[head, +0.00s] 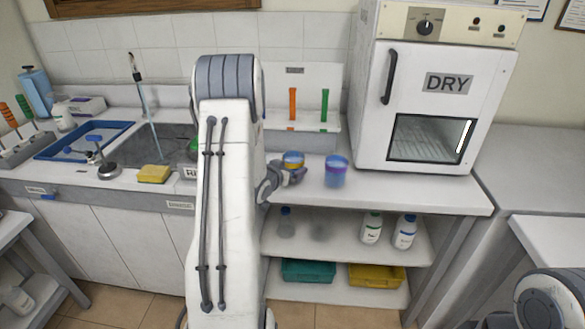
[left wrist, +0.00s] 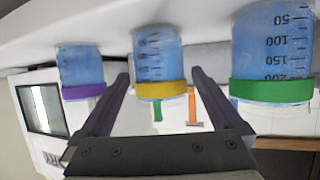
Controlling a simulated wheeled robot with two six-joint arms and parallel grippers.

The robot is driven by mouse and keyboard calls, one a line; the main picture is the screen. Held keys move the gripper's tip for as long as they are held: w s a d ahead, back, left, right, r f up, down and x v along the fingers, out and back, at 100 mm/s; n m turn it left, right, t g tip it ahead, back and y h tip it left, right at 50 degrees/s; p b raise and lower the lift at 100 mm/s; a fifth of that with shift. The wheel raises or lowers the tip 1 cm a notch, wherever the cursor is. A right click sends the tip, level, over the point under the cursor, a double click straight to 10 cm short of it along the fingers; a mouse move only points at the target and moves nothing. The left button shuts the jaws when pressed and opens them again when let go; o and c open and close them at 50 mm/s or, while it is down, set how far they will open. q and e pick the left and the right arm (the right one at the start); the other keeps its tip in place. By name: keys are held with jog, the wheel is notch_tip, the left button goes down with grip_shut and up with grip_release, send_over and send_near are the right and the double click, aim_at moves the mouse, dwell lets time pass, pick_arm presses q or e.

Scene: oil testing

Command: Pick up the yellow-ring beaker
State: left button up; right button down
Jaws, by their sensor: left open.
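The yellow-ring beaker (head: 293,159) stands on the counter just right of my left arm, partly hidden by my left gripper (head: 290,175). In the left wrist view, the picture is upside down, and the yellow-ring beaker (left wrist: 157,62) shows between the two spread fingers of my left gripper (left wrist: 160,77). The fingers are open, one on each side of it, and I cannot tell whether they touch it. My right gripper is out of view; only part of my right arm shows at the lower right.
A purple-ring beaker (head: 336,171) stands close to the right; it also shows in the left wrist view (left wrist: 80,68). A green-ring beaker (left wrist: 272,60) stands on the other side. The DRY oven (head: 440,90) is behind right. A sink (head: 165,143) and yellow sponge (head: 154,174) lie left.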

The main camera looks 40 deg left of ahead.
pick_arm(q)
jog(key=x, duration=0.4)
jog(key=shift+f+p, duration=0.15)
jog(key=shift+p, duration=0.2)
jog(key=c, duration=1.2)
